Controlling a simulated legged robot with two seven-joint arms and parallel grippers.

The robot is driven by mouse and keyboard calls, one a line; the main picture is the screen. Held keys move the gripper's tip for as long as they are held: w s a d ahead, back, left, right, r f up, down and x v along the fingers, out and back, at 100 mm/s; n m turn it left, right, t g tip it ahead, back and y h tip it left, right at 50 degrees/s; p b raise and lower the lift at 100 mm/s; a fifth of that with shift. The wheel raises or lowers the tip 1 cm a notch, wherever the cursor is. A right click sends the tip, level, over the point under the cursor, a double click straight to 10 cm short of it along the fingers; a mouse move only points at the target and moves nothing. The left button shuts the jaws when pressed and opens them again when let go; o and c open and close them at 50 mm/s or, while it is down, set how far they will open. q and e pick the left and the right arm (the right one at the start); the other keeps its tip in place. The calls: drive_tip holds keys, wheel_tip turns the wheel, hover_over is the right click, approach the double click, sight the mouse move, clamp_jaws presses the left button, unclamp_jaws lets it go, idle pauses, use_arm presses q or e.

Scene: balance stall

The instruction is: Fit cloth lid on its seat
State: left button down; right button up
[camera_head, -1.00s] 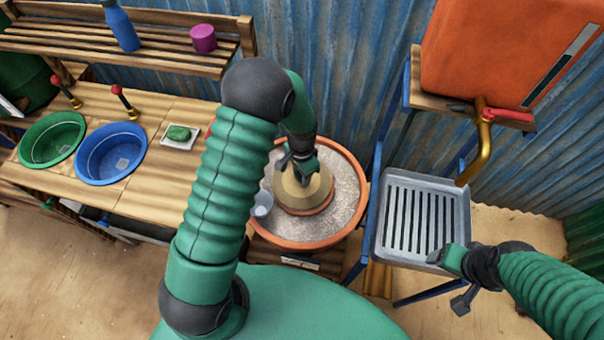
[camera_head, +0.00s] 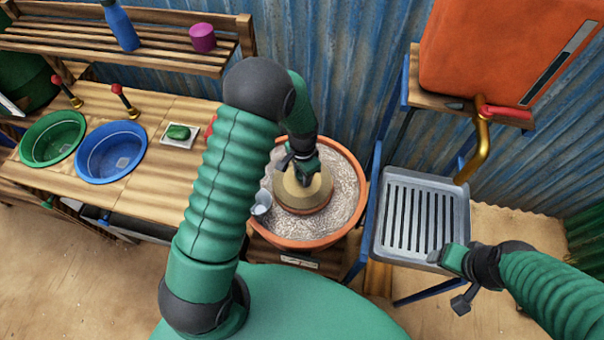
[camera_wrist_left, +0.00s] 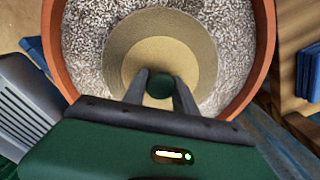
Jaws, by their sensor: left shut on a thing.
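The tan cloth lid (camera_head: 316,190) is a round disc with a green knob (camera_wrist_left: 160,86), over the middle of a terracotta bowl (camera_head: 352,165) of pale grains. In the left wrist view, a lighter disc sits inside a wider tan ring (camera_wrist_left: 190,35). My left gripper (camera_head: 305,178) points down from above, its two fingers shut on the knob; it also shows in the left wrist view (camera_wrist_left: 160,90). The seat is hidden under the lid, and I cannot tell whether the lid touches it. My right gripper (camera_head: 448,262) is beside the slotted tray; its jaws are unclear.
The slotted metal tray (camera_head: 385,225) is to the right, below a brass tap (camera_head: 480,150) and orange tank (camera_head: 500,50). Green (camera_head: 52,138) and blue (camera_head: 111,150) basins are at left.

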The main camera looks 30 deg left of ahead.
use_arm(q)
drive_tip(key=c, duration=0.9)
unclamp_jaws()
drive_tip(key=shift+a, duration=0.1)
drive_tip(key=o, duration=0.5)
drive_tip(key=shift+r, duration=0.1)
drive_tip(key=shift+r+p, duration=1.7)
drive_tip(key=shift+r, duration=0.25)
